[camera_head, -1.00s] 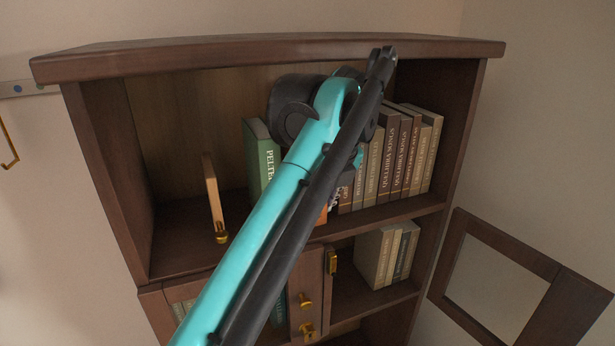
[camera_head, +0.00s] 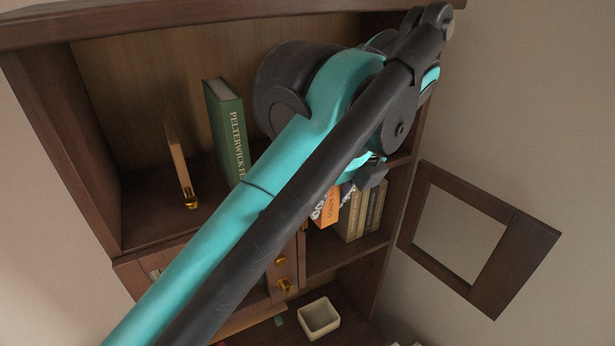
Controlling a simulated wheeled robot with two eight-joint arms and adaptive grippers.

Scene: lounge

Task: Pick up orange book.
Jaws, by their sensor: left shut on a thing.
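The orange book (camera_head: 328,209) shows below my left arm's wrist, with its orange spine and part of a patterned cover in view. Its upper part is hidden by the arm and gripper. My left gripper (camera_head: 346,190) is shut on the orange book and holds it in front of the bookcase, by the right-hand shelves. The fingertips are mostly hidden behind my arm. My right gripper is not in view.
A green book (camera_head: 228,132) stands on the upper shelf, left of my arm. Pale and dark books (camera_head: 366,212) stand on the lower right shelf. A white container (camera_head: 318,317) sits below. An open framed door (camera_head: 416,206) juts out at the right.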

